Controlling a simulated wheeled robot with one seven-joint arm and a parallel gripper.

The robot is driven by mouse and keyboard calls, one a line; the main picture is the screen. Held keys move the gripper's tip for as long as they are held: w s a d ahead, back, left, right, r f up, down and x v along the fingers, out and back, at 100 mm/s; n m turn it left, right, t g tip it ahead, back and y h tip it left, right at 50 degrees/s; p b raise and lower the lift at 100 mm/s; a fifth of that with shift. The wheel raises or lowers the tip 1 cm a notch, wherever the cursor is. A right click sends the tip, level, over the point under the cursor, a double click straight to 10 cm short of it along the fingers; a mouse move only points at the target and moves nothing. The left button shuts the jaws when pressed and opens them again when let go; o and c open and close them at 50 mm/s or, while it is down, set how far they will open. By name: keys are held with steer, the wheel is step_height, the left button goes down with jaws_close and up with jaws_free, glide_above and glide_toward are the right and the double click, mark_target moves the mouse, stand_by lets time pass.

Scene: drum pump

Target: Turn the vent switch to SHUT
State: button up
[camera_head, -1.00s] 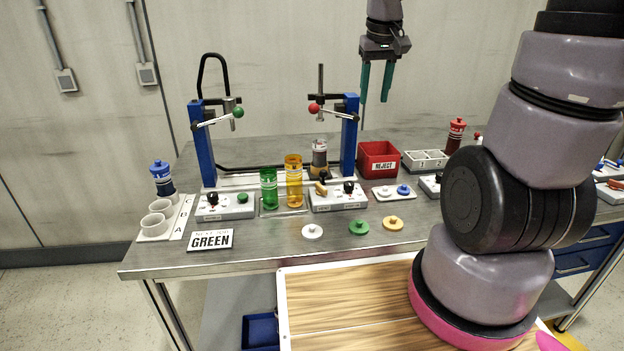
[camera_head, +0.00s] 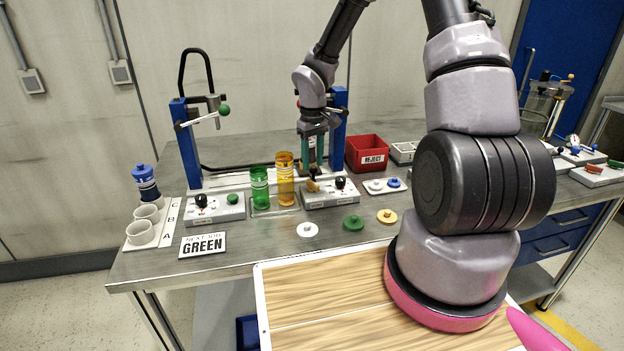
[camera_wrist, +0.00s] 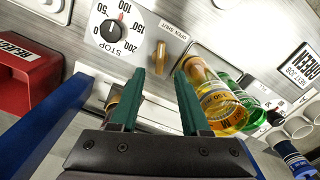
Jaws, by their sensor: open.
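The vent switch is a tan lever (camera_wrist: 160,53) on a light control panel (camera_wrist: 135,12), beside a small OPEN SHUT label (camera_wrist: 175,32). In the wrist view it lies just beyond and between my fingertips. I cannot tell which word the lever points at. In the head view the switch (camera_head: 313,186) shows small on the front panel, right below my gripper (camera_head: 312,172). My gripper has green fingers, is open and points down. In the wrist view its fingertips (camera_wrist: 159,73) are apart with nothing held between them, and I see no contact with the lever.
A black dial (camera_wrist: 111,31) marked STOP to 200 is close beside the switch. An amber bottle (camera_head: 285,180) and a green bottle (camera_head: 260,188) stand just left. A blue post (camera_head: 338,130) and a red REJECT bin (camera_head: 367,152) are close on the right.

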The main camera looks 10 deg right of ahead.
mark_target(313, 182)
step_height(313, 182, down, 6)
steer(key=shift+f, duration=0.25)
jaws_close()
